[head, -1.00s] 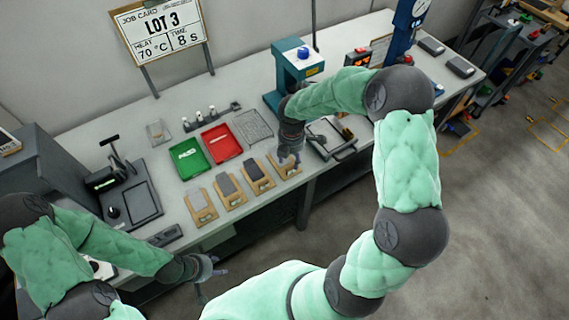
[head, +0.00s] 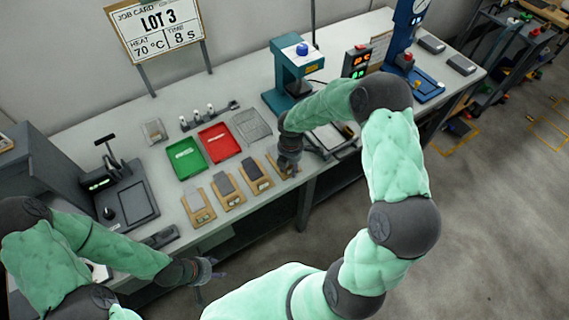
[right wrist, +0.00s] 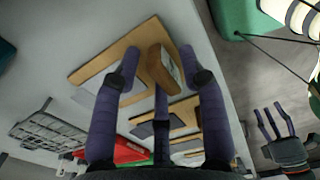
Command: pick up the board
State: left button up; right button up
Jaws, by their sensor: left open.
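The rightmost tan wooden board (head: 271,159) lies on the bench, partly hidden by my right gripper (head: 289,172) in the head view. In the right wrist view, that board (right wrist: 93,69) lies flat below the fingers, with a grey patch partly visible. A raised wooden block (right wrist: 157,72) at its edge stands between the fingers of my right gripper (right wrist: 160,68). The fingers are apart, with a gap on the left of the block; contact on the right is unclear. My left gripper (head: 207,272) is open and empty in front of the bench.
Several similar boards (head: 199,217) lie in a row to the left. Behind them are a green tray (head: 185,160), a red tray (head: 219,144) and a wire rack (head: 251,126). A teal press (head: 290,75) stands behind my right arm.

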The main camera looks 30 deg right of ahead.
grip_shut()
jog(key=shift+r, duration=0.1)
